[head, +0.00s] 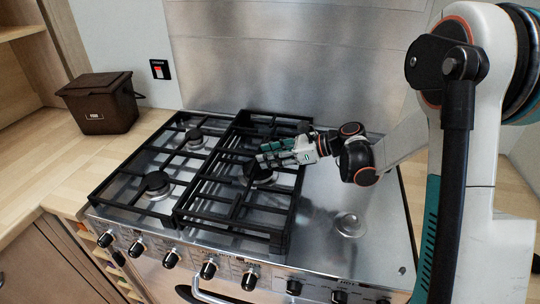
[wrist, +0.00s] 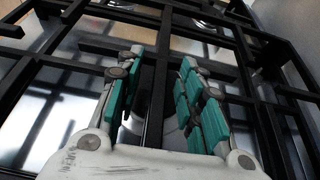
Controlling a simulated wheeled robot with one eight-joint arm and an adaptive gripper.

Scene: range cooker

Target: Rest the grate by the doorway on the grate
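A black grate (head: 238,200) lies over the middle of the cooker, its frame looking doubled and tall at the front right corner, as if one grate is on another. I cannot clearly separate the two layers. My gripper (head: 262,156) reaches in from the right over this grate. In the wrist view, its teal-padded fingers (wrist: 158,75) stand apart on either side of a black grate bar (wrist: 157,100), with visible gaps between the bar and the pads. The gripper looks open. The fingertips' exact height against the bars is hard to tell.
Another black grate (head: 125,182) covers the left burners. The right of the steel hob (head: 335,190) is bare, with an uncovered burner (head: 350,225). Knobs (head: 208,270) line the front edge. A brown bin (head: 100,103) stands on the left wooden counter. A steel backsplash (head: 290,60) rises behind.

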